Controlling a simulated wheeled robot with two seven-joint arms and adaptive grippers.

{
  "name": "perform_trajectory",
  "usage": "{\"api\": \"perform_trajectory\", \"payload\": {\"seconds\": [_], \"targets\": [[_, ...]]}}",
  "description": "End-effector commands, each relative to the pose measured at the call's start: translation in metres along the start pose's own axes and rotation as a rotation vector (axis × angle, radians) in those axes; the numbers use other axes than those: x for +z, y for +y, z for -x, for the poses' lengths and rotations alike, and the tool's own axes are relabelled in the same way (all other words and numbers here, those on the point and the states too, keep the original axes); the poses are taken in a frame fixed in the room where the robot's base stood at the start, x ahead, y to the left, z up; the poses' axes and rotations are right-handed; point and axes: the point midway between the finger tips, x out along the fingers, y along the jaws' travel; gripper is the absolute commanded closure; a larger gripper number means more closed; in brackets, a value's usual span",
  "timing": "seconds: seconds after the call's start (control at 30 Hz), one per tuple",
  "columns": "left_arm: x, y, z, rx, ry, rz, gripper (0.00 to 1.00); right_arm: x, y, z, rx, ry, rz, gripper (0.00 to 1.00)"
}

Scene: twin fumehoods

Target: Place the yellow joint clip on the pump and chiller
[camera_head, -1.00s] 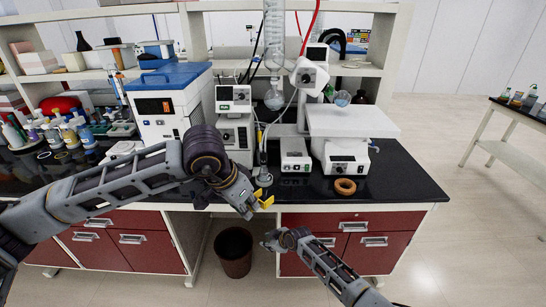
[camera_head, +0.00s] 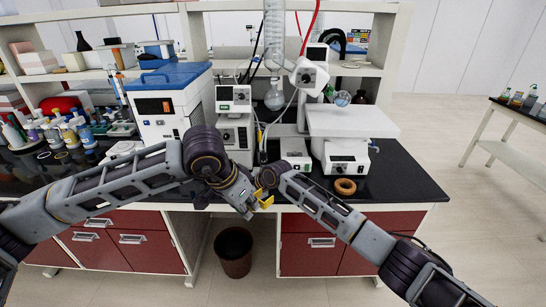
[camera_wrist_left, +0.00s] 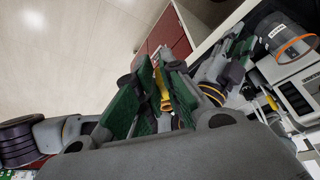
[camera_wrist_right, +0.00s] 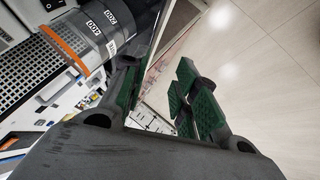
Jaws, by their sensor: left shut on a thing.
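The yellow joint clip (camera_head: 266,200) is held between the fingers of my left gripper (camera_head: 256,205), in front of the bench edge. It also shows as a yellow sliver between the green finger pads in the left wrist view (camera_wrist_left: 164,90). My right gripper (camera_head: 268,178) is just behind and above the clip, near the bench edge. In the right wrist view its fingers (camera_wrist_right: 158,95) are apart with nothing between them. A white box with a blue lid (camera_head: 170,100), which looks like the chiller, stands left of stacked white units (camera_head: 235,130), which may be the pump.
A rotary evaporator with a glass condenser (camera_head: 275,35) and white platform (camera_head: 350,122) stands right of centre. A cork ring (camera_head: 345,187) lies near the bench's front edge. A graduated vessel with an orange band (camera_wrist_right: 88,40) is close to my right gripper. Bottles crowd the left.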

Motion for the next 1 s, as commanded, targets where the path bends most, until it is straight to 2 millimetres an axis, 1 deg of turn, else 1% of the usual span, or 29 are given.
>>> {"api": "perform_trajectory", "payload": {"seconds": [0.03, 0.2, 0.4, 0.8, 1.0], "targets": [[0.000, 0.000, 0.000, 0.000, 0.000, 0.000, 1.00, -0.007, 0.005, 0.008, -0.008, -0.001, 0.025, 0.71], [0.000, 0.000, 0.000, 0.000, 0.000, 0.000, 1.00, -0.028, 0.012, 0.031, -0.051, -0.008, 0.094, 0.71], [0.000, 0.000, 0.000, 0.000, 0.000, 0.000, 1.00, -0.046, 0.017, 0.059, -0.106, -0.026, 0.168, 0.71], [0.000, 0.000, 0.000, 0.000, 0.000, 0.000, 1.00, -0.073, 0.018, 0.119, -0.227, -0.083, 0.305, 0.71], [0.000, 0.000, 0.000, 0.000, 0.000, 0.000, 1.00, -0.082, 0.015, 0.150, -0.292, -0.121, 0.369, 0.71]]}}
